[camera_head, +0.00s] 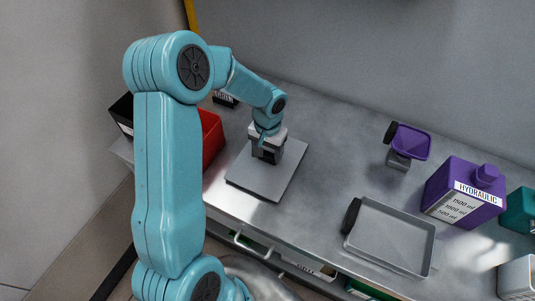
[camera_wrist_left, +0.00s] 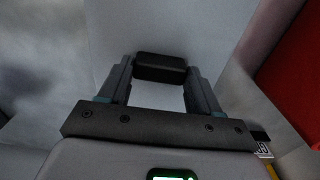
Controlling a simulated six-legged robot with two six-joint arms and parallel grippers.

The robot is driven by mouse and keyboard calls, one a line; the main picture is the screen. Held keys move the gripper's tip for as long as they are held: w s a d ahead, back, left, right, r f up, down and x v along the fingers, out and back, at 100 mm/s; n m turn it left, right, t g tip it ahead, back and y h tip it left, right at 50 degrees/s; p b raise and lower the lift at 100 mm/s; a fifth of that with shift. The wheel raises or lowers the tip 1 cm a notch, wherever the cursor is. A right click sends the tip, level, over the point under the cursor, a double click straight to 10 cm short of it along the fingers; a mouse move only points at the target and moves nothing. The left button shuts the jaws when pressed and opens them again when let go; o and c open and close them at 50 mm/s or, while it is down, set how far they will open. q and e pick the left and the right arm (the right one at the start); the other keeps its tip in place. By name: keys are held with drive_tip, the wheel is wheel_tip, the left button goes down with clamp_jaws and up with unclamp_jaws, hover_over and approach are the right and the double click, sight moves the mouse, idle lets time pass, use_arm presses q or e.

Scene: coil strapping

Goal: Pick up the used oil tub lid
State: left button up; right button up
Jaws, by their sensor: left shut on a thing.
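The used oil tub lid (camera_head: 240,177) is a flat grey square plate near the bench's front edge, left of centre. My left gripper (camera_head: 266,158) is above it, pointing down, and covers part of its middle. In the left wrist view my left gripper (camera_wrist_left: 160,80) is shut on the lid's black handle (camera_wrist_left: 160,62), with a finger on each side. The pale lid plate (camera_wrist_left: 160,97) shows beyond and between the fingers. I cannot tell whether the lid touches what is under it. My right gripper is not in view.
A red bin (camera_head: 212,138) stands close left of the lid. To the right are a grey tray (camera_head: 392,240) with a black handle, a purple hydraulic container (camera_head: 463,190) and a purple jug (camera_head: 410,142). The bench between lid and tray is clear.

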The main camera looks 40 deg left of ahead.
sight(268, 154)
use_arm(q)
wheel_tip(268, 154, up, 20)
drive_tip(key=b, duration=0.1)
drive_tip(key=shift+f, duration=0.1)
idle(0.5)
